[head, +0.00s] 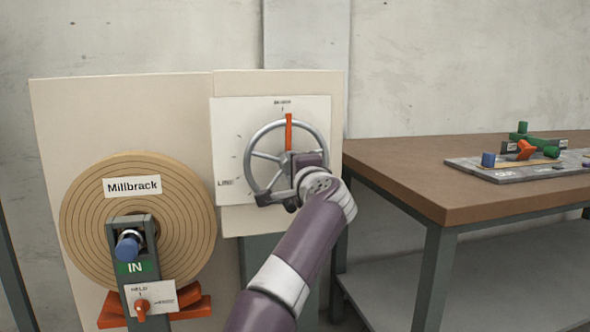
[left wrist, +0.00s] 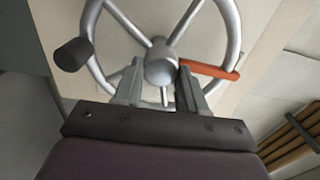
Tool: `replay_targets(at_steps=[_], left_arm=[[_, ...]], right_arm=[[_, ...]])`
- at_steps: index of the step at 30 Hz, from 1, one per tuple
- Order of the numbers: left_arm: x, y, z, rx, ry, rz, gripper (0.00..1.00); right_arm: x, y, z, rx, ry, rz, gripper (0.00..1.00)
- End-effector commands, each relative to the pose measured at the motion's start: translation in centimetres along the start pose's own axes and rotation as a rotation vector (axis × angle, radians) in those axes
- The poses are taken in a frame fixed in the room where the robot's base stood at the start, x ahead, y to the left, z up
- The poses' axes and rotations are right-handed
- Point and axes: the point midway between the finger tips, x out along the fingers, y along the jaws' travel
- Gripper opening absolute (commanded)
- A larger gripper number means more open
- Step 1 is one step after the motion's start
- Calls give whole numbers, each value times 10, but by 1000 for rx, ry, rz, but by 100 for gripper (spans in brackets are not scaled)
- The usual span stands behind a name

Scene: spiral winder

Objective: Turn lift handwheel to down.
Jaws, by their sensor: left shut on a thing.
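The handwheel (head: 252,145) is a grey spoked wheel on a white dial plate (head: 228,120) on the beige panel. Its orange pointer (head: 289,130) points straight up at a small top label, too small to read surely. Another label (head: 225,182) sits at lower left. My left gripper (left wrist: 161,85) has its fingers on either side of the wheel's round hub (left wrist: 160,68), shut on it. The orange pointer (left wrist: 208,71) extends right and the black crank knob (left wrist: 73,53) is at left in the left wrist view. My arm hides the wheel's lower right. My right gripper is not in view.
A brown-topped workbench (head: 420,180) stands right, carrying a grey board (head: 490,172) with coloured parts.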

Motion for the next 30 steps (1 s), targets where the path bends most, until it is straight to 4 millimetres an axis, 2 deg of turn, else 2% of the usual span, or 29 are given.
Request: replay_targets(at_steps=[11, 12, 13, 14, 24, 26, 30], left_arm=[[0, 1, 0, -3, -2, 3, 0], [0, 1, 0, -3, -2, 3, 50], [0, 1, 0, -3, -2, 3, 60], [0, 1, 0, -2, -2, 2, 66], [-4, 3, 0, -2, 0, 1, 66], [-10, 4, 0, -3, 1, 0, 66], [-41, 8, 0, -3, 3, -2, 66]], right_arm=[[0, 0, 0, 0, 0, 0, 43], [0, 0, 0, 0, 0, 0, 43], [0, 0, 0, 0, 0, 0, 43], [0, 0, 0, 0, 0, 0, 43], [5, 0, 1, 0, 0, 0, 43], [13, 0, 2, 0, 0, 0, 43], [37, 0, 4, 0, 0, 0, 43]])
